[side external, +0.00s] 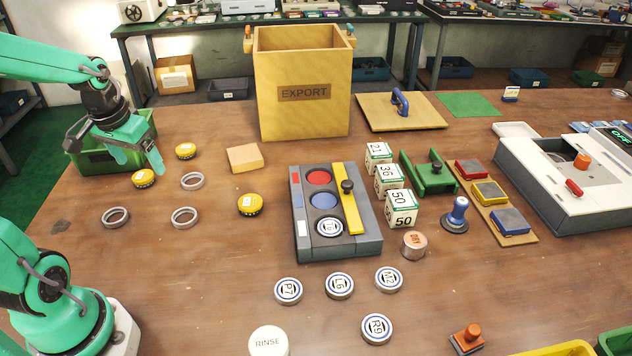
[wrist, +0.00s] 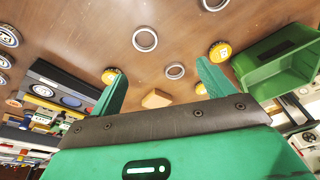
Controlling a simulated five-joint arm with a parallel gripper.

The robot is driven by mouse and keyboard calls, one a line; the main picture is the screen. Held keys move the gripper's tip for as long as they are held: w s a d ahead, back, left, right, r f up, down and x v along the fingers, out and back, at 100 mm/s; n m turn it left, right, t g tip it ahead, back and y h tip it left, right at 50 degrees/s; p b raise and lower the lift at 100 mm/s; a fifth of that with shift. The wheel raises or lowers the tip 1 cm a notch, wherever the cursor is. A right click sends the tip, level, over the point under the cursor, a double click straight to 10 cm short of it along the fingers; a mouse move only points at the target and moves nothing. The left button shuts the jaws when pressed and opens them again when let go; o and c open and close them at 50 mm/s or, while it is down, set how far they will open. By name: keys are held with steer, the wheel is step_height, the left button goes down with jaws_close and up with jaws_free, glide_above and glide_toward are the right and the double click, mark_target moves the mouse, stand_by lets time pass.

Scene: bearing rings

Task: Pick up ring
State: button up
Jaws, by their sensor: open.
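Three plain silver rings lie flat on the table in the side view: a far ring (side external: 192,187), a near ring (side external: 184,225) and a left ring (side external: 115,225). The wrist view also shows three rings, with one ring (wrist: 174,78) lying between the fingertips in the picture, another ring (wrist: 145,49) farther up and a third ring (wrist: 214,9) at the top edge. My gripper (side external: 139,163) is open and empty, pointing down above the table, beyond and left of the far ring. Its two green fingers (wrist: 160,68) spread apart in the wrist view. No ring is touched.
Yellow tins (side external: 143,179), (side external: 186,151) and (side external: 250,205) stand close around the rings. A green bin (side external: 85,160) is behind my gripper. A wooden block (side external: 244,158) and a grey tray (side external: 345,245) holding discs lie to the right.

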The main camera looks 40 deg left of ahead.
mark_target(114, 215)
steer(key=s+a+f+n, duration=0.1)
steer(key=s+a+f, duration=0.1)
steer(key=a+f, duration=0.1)
steer(key=s+a+f+n+g, duration=0.1)
steer(key=s+a+f, duration=0.1)
steer(key=a, duration=0.3)
steer(key=s+a+f+n+g+h, duration=0.1)
steer(key=s+a+f, duration=0.1)
steer(key=a+f, duration=0.2)
steer(key=shift+a+f, duration=0.4)
steer(key=shift+a, duration=0.05)
steer(key=shift+f, duration=1.3)
steer(key=shift+d+f, duration=0.1)
steer(key=shift+f, duration=2.5)
steer(key=c, duration=1.1)
steer(key=shift+r, duration=0.1)
